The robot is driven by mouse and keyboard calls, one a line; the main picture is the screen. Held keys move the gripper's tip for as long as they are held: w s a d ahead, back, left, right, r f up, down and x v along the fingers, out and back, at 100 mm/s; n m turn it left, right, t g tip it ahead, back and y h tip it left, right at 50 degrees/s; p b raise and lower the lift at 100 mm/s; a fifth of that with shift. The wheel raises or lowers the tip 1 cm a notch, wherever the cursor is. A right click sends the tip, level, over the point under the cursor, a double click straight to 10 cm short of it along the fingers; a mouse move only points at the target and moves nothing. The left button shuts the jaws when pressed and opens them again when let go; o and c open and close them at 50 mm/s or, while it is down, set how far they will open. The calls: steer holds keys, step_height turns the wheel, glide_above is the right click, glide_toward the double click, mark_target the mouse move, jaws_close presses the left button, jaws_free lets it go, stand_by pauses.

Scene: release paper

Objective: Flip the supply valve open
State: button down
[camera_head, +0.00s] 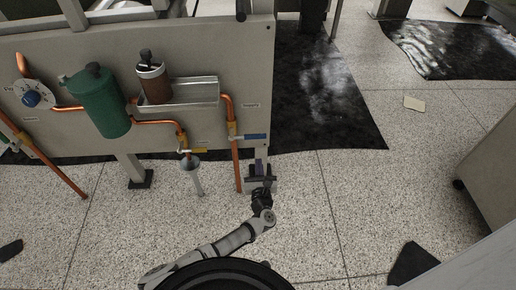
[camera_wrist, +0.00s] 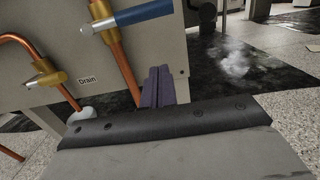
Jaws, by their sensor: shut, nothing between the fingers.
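The supply valve has a blue lever (camera_head: 255,136) on a vertical copper pipe at the lower right of the grey panel, below a "Supply" label. The lever lies horizontal, across the pipe, pointing right. It also shows at the top of the wrist view, where the blue lever (camera_wrist: 146,13) runs out to the right of its brass body (camera_wrist: 101,20). My gripper (camera_head: 259,164) is just below the lever in the head view. In the wrist view my gripper (camera_wrist: 158,82) has its purple-grey fingers together and empty, below the lever and apart from it in the picture.
A drain valve with a yellow lever (camera_head: 194,150) sits left of the supply valve, above a funnel (camera_head: 190,162). A green canister (camera_head: 98,103), a brown canister (camera_head: 154,84) and a blue knob (camera_head: 32,98) are on the panel. Floor right of the panel is open, with dark mats (camera_head: 345,120).

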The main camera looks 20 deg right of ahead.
steer(key=w+d+r, duration=0.1)
steer(key=w+r, duration=0.3)
steer(key=w, duration=0.1)
steer(key=shift+d+p, duration=0.25)
steer(key=shift+p, duration=0.1)
steer(key=shift+w+r+b, duration=0.1)
steer(key=shift+w+b, duration=0.05)
steer(key=shift+b, duration=0.25)
